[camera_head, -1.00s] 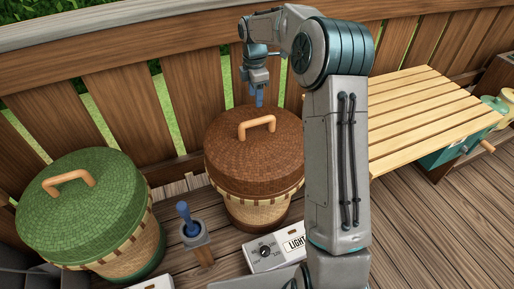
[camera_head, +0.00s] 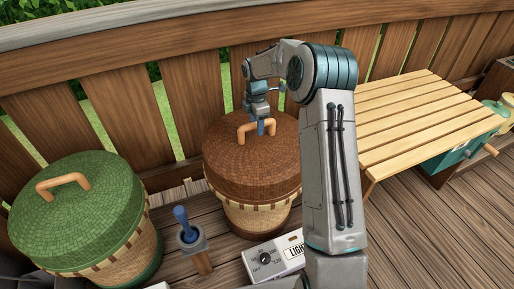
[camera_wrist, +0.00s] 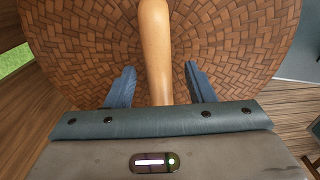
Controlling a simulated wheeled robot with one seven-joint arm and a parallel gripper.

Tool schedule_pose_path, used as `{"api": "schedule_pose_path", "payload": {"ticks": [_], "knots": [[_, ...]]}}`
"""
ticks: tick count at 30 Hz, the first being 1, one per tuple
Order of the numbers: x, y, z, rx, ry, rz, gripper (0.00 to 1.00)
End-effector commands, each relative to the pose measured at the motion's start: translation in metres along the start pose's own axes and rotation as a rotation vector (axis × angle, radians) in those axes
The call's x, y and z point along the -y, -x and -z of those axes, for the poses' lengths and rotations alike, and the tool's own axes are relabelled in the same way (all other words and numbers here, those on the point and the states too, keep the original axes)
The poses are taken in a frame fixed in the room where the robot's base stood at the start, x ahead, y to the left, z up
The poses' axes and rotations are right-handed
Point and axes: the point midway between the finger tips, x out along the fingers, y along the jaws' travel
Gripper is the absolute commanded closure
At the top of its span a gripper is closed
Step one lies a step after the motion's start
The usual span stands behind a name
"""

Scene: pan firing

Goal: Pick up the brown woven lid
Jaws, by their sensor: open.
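The brown woven lid (camera_head: 242,158) sits on a round basket (camera_head: 256,215) at the middle of the head view. Its light wooden handle (camera_head: 250,128) arches over the top. My gripper (camera_head: 264,129) is at the handle's right side, pointing down. In the wrist view the woven lid (camera_wrist: 225,45) fills most of the picture. The handle (camera_wrist: 155,50) runs down between the two blue fingers of my gripper (camera_wrist: 157,86). The fingers are apart, with a gap on each side of the handle. The handle's lower end is hidden behind the gripper body.
A basket with a green lid (camera_head: 75,210) stands at the left. A post with a blue-handled tool (camera_head: 190,235) is between the baskets. A white box with a dial (camera_head: 272,255) is in front. A slatted wooden table (camera_head: 415,115) is at the right, and a wooden fence (camera_head: 130,115) runs behind.

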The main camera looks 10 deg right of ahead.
Motion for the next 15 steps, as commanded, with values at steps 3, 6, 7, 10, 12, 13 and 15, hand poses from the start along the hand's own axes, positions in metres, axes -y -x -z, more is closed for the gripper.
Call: {"api": "schedule_pose_path", "payload": {"ticks": [3, 6, 7, 10, 12, 13, 15], "knots": [[0.000, -0.022, -0.002, -0.001, 0.000, 0.002, 0.51], [0.000, -0.029, -0.002, -0.001, 0.000, 0.001, 0.51], [0.000, -0.029, -0.002, -0.001, 0.000, 0.000, 0.51], [0.000, -0.029, -0.002, 0.000, 0.000, -0.001, 0.51], [0.000, -0.028, -0.002, -0.001, 0.000, -0.001, 0.51], [0.000, -0.028, -0.002, -0.001, 0.000, -0.001, 0.59], [0.000, -0.028, -0.002, -0.001, 0.000, -0.001, 0.79]]}}
